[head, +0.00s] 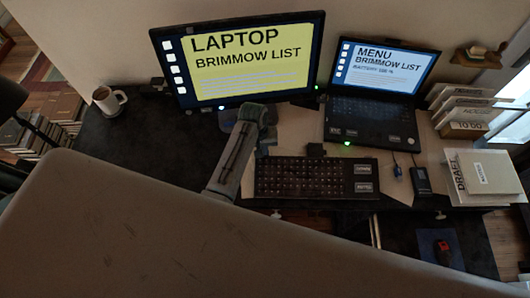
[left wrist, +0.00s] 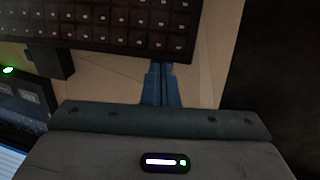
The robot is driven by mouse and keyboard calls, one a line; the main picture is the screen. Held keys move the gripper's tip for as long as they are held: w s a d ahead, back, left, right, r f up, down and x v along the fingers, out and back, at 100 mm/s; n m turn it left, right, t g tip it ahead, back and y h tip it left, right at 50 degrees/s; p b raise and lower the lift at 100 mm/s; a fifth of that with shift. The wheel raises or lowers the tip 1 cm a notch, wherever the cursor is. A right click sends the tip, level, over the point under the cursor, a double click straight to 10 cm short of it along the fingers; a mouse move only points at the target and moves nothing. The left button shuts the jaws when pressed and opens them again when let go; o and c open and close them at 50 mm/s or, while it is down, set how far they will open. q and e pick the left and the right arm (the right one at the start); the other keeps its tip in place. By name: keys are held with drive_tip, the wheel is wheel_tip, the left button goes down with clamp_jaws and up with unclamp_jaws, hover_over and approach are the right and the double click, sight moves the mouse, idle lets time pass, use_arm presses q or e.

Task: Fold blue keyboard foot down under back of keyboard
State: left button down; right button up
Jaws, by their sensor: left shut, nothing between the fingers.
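The black keyboard (head: 305,177) lies on the pale desk mat in front of the monitor. Its back edge and keys show at the top of the left wrist view (left wrist: 110,25). My left gripper (head: 262,152) is at the keyboard's back left corner. In the left wrist view its blue-grey fingers (left wrist: 160,75) are shut together, with nothing visible between them. Their tips meet the keyboard's back edge in that picture; I cannot tell whether they touch it. The blue keyboard foot cannot be made out in either view. My right gripper is not in view.
A dark block (head: 316,150) stands behind the keyboard. The monitor (head: 250,92) and open laptop (head: 372,120) stand farther back. A mug (head: 107,99) stands left. The dark desk (head: 135,140) left of my arm is clear.

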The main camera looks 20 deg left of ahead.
use_arm(q)
drive_tip(key=shift+w+a, duration=0.25)
drive_tip(key=shift+w, duration=0.65)
drive_tip(key=shift+f, duration=0.15)
idle(0.7)
drive_tip(key=shift+w, duration=0.15)
drive_tip(key=shift+w+a, duration=0.25)
drive_tip(key=shift+w, duration=0.4)
wheel_tip(320, 180, up, 10)
drive_tip(key=p, duration=0.1)
idle(0.6)
idle(0.5)
